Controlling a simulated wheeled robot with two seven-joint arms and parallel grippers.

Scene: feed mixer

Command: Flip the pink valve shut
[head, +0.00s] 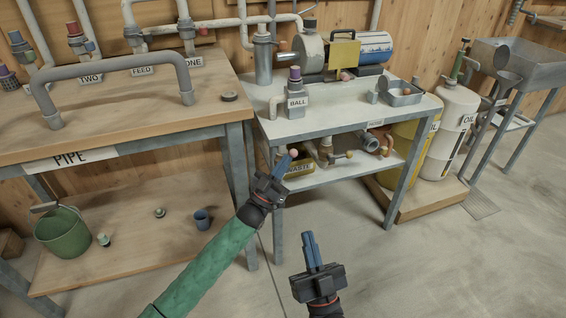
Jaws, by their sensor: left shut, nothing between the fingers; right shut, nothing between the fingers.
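A small pale pink ball knob (293,152) shows just past the fingertips of my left gripper (287,160), by the front edge of the workbench's lower shelf. I cannot tell whether the fingers touch it, and the fitting beneath it is largely hidden. Other pinkish knobs show by the motor unit, one at its left (283,46) and one below the yellow plate (345,76). I cannot tell for sure which is the pink valve. My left gripper is shut and empty. My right gripper (307,236) is shut and empty, low over the floor, apart from everything.
The grey workbench (340,122) carries a "BALL" fitting (296,100) and a metal tray (403,99). Its lower shelf (330,177) holds pipe fittings and a yellow bin (300,170). A wooden pipe bench (100,122) stands left. Floor at right front is clear.

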